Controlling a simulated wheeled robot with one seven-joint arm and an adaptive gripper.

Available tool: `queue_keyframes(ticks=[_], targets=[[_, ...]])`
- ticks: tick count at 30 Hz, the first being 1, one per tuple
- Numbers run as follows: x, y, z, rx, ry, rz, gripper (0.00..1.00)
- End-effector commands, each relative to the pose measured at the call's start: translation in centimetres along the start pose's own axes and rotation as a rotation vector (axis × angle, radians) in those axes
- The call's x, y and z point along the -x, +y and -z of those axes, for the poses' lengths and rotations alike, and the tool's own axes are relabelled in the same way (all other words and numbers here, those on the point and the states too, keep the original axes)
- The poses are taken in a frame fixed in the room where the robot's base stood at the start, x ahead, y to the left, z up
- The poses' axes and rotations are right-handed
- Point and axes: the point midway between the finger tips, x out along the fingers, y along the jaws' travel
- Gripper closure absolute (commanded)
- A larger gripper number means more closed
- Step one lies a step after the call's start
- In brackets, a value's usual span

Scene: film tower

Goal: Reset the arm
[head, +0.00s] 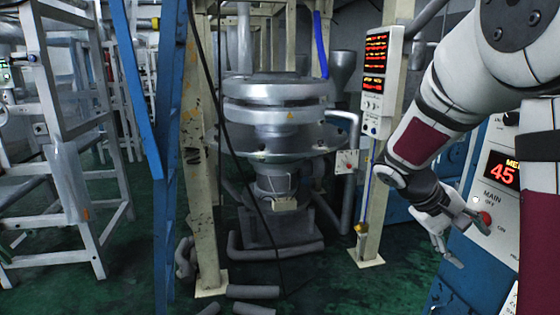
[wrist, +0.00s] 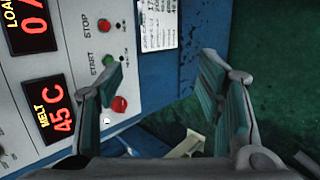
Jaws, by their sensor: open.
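My gripper (head: 466,238) is at the right in the head view, at the end of my arm, which reaches down from the upper right. Its fingers are spread apart with nothing between them. In the wrist view the gripper (wrist: 165,72) shows both fingers open, one over the white control panel (wrist: 78,75) and one over the dark green floor. The panel also shows in the head view (head: 503,250), next to the gripper. A red button (head: 486,218) lies close by one finger in the head view; whether they touch I cannot tell.
The panel carries a red MELT display (wrist: 57,113) reading 45 C, a red STOP button (wrist: 104,25) and a green START button (wrist: 107,58). A cream post (head: 372,215) with a display box (head: 379,80) stands left of the gripper. A large metal machine (head: 275,90) stands mid-view.

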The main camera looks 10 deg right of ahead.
Motion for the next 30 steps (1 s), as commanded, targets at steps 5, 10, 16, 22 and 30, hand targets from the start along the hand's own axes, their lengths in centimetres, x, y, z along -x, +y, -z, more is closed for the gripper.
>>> queue_keyframes(ticks=[5, 10, 16, 22, 30], targets=[[4.9, -2.0, -4.8, -0.057, 0.082, 0.194, 0.4], [9.3, -4.4, -9.1, -0.087, 0.17, 0.362, 0.4], [14.2, -7.4, -14.1, -0.109, 0.291, 0.541, 0.4], [18.1, -10.4, -18.7, -0.114, 0.412, 0.686, 0.4], [20.3, -12.6, -21.6, -0.113, 0.497, 0.776, 0.4]])
